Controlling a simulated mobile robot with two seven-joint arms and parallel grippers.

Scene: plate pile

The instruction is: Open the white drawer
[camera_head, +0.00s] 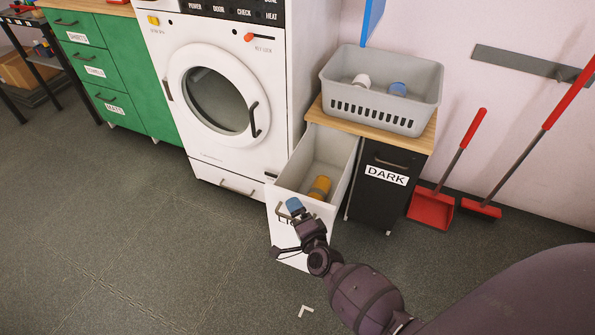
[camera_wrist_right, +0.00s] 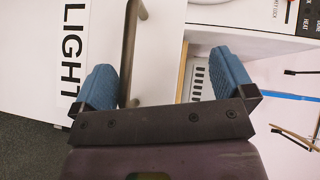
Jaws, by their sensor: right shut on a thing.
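The white drawer (camera_head: 350,180) under the wooden top is pulled out, with its inside visible. A yellow rolled item (camera_head: 319,188) lies in it. Its front carries a "LIGHT" label, partly hidden by my gripper in the head view; the label (camera_wrist_right: 72,45) shows at the left of the right wrist view. My right gripper (camera_head: 294,207) is at the drawer front, with its blue fingers on either side of the metal handle (camera_wrist_right: 130,50). My left gripper is not in view.
A black "DARK" drawer (camera_head: 386,180) stands beside the white one. A grey basket (camera_head: 385,100) with small items sits on top. A white washing machine (camera_head: 222,150) is to the left, a red dustpan (camera_head: 431,208) to the right. The floor in front is mostly clear.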

